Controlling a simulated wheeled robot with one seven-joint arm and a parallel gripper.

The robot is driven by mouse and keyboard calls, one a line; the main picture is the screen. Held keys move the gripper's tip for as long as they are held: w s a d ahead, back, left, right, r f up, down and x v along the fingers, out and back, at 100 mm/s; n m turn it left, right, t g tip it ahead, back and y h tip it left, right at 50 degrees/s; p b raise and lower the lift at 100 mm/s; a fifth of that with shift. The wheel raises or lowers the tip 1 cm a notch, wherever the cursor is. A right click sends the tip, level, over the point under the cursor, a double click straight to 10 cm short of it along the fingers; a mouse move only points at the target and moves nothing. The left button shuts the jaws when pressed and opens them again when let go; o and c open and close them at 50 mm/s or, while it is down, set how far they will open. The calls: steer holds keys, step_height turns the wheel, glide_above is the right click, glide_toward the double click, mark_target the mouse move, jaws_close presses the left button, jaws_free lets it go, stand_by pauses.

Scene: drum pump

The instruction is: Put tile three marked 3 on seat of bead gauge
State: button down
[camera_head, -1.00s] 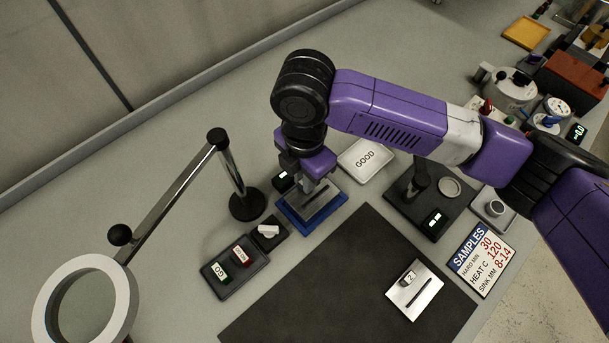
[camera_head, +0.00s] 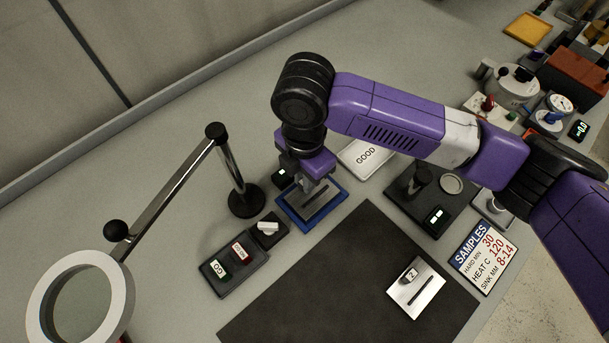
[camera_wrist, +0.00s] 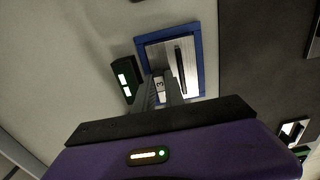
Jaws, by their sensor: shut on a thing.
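My gripper (camera_wrist: 161,94) points down at a silver plate (camera_wrist: 192,73) with a dark slot, inside a blue frame (camera_wrist: 200,44). It is shut on the white tile marked 3 (camera_wrist: 160,84), which sits between the fingertips over the plate's left part. I cannot tell whether the tile touches the plate. In the head view my gripper (camera_head: 318,188) is over the same blue frame (camera_head: 338,202), and the tile is hidden. A small lit display (camera_head: 282,173) stands beside the frame. No label names the bead gauge.
A GOOD tray (camera_head: 376,164) lies to the right behind. A dark mat (camera_head: 320,285) in front bears a silver plate (camera_head: 424,296) with a tile marked 2 (camera_head: 409,275). A magnifier arm (camera_head: 172,190) and a button box (camera_head: 232,268) stand at left.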

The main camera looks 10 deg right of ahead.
steer(key=shift+f, duration=0.5)
stand_by(1.2)
steer(key=c, duration=1)
jaws_free()
steer(key=shift+r+p, duration=3.3)
steer(key=shift+r, duration=0.7)
